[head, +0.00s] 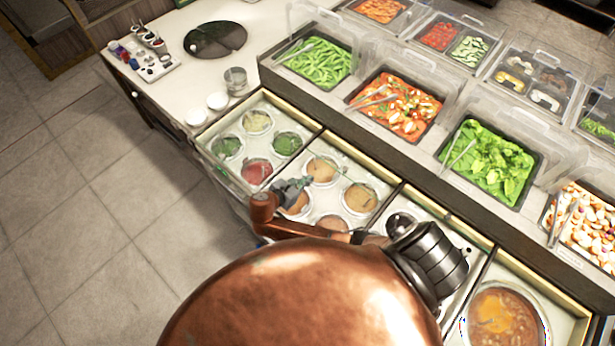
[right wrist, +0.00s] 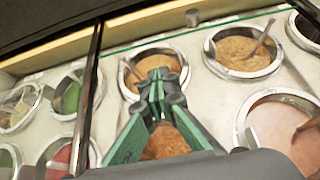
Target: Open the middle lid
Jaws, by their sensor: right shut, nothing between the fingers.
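The middle section holds several round wells of orange-brown sauce, such as one far well (head: 322,170). A clear lid shows as a thin greenish edge (right wrist: 140,46) along the far side of this section in the right wrist view. A small grey knob (right wrist: 192,17) sits near that edge. I cannot tell how far the lid covers the wells. My right gripper (head: 303,184) is over the left wells of the middle section, and it also shows in the right wrist view (right wrist: 160,77). It is shut and empty, apart from the knob. My left gripper is out of view.
The left section has green and red sauces (head: 257,171); a soup pot (head: 503,318) is at the lower right. Raised food bins (head: 487,160) line the back. White bowls (head: 217,101) and a glass (head: 235,80) stand on the counter. My copper arm hides the front wells.

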